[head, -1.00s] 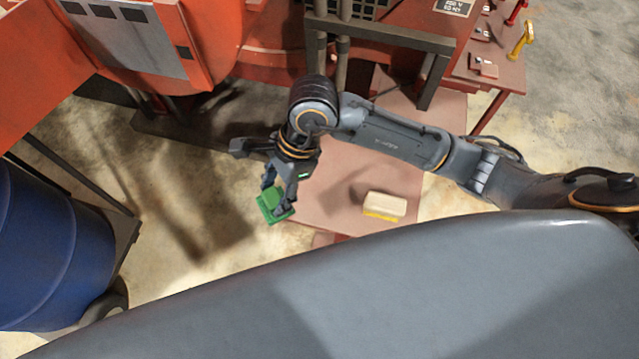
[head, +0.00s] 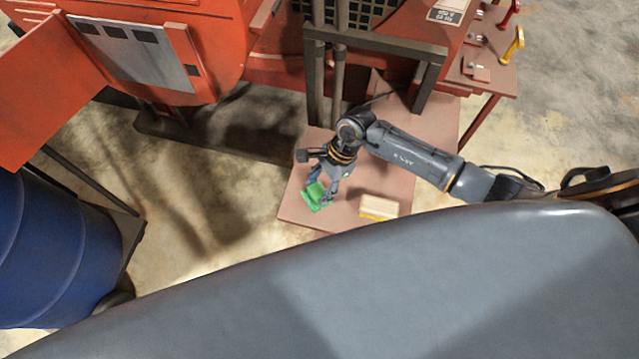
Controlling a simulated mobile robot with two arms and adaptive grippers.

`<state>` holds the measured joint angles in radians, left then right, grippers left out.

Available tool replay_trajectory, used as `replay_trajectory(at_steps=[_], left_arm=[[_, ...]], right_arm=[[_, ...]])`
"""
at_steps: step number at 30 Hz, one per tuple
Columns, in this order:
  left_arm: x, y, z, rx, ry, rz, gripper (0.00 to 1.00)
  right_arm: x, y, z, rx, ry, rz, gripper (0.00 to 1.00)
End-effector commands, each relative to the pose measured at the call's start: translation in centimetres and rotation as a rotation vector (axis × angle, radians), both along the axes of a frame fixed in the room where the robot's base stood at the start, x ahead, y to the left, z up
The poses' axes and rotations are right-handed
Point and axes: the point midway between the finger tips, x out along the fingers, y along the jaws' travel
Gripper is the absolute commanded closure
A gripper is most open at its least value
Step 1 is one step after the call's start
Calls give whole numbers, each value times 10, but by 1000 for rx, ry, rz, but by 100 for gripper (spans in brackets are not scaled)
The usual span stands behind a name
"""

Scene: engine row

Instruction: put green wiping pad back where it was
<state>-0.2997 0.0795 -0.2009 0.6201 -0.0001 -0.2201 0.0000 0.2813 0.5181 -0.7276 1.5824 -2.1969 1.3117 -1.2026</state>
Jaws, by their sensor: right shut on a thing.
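The green wiping pad (head: 315,196) is a small green block in the head view, over the left part of the reddish-brown table top (head: 350,222). My right gripper (head: 325,192) is shut on it, with its fingers pointing down around the pad. I cannot tell whether the pad touches the table or hangs just above it. My left gripper is not in view.
A cream block with a yellow underside (head: 379,207) lies on the table to the right of the pad. Orange machinery (head: 215,40) and dark pipes (head: 338,90) stand behind. A blue barrel (head: 60,250) stands at left. Bare table lies between pad and cream block.

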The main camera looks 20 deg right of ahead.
Motion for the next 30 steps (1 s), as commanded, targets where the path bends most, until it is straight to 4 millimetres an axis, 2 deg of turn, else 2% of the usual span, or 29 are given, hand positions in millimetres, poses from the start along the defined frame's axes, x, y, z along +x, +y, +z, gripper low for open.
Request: replay_trajectory(at_steps=[10, 11, 14, 24, 27, 30], left_arm=[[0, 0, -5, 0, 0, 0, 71], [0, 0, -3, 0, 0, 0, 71], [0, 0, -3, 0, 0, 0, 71], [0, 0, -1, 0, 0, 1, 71], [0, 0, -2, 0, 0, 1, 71], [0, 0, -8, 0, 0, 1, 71]], right_arm=[[0, 0, -4, 0, 0, 0, 79], [0, 0, -3, 0, 0, 0, 50], [0, 0, -3, 0, 0, 0, 31], [0, 0, -1, 0, 0, 0, 31], [1, -3, 4, -1, -2, 0, 31], [3, -10, 18, -2, -5, 0, 31]])
